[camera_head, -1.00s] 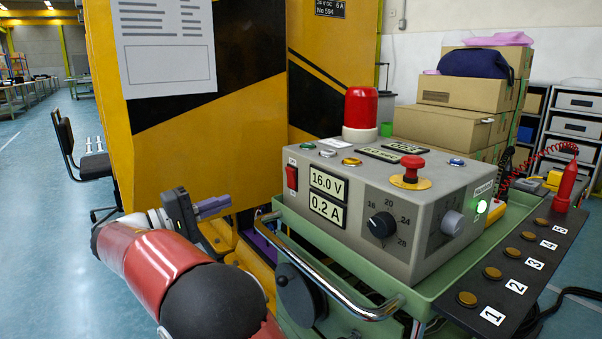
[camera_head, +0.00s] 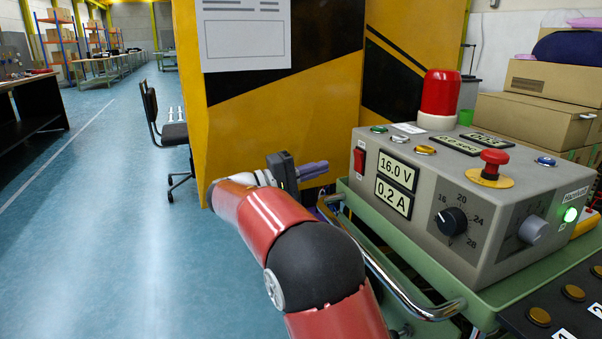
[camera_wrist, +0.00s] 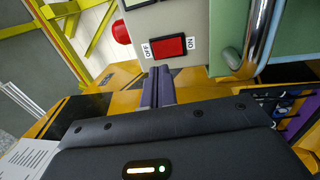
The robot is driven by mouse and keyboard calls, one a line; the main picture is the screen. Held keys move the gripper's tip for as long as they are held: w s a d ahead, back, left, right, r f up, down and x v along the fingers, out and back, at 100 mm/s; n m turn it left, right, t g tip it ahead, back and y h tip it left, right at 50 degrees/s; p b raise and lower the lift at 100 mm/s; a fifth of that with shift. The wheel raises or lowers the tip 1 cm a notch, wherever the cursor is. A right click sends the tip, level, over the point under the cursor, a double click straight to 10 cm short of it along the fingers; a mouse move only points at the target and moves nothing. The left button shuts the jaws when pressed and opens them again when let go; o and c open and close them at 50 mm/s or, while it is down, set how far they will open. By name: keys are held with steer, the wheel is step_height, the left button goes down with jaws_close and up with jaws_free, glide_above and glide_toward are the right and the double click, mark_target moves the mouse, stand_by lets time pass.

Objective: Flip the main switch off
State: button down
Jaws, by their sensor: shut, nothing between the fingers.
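The main switch is a red rocker switch (camera_head: 359,160) on the left side of the front face of the grey control box (camera_head: 420,215). In the wrist view the red rocker (camera_wrist: 170,47) lies between an OFF label on its left and an ON label on its right. Which side is pressed in I cannot tell. My gripper (camera_head: 322,169) is shut and empty, a short way left of the switch and pointing toward it. In the wrist view my closed fingers (camera_wrist: 159,76) end just below the switch, seemingly apart from it.
A metal handle rail (camera_head: 390,280) runs along the edge of the green cart (camera_head: 475,301), close to my arm. A yellow and black cabinet (camera_head: 270,110) stands behind my gripper. A red emergency button (camera_head: 494,160) and a black dial (camera_head: 452,221) are on the box. Open floor lies left.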

mark_target(357, 156)
steer(key=x, duration=0.7)
steer(key=shift+d+p, duration=0.2)
steer(key=shift+p, duration=0.15)
steer(key=shift+w+d+r+y+p, duration=0.15)
steer(key=shift+d+r+y+p, duration=0.2)
steer(key=shift+r+p, duration=0.2)
steer(key=shift+f, duration=0.25)
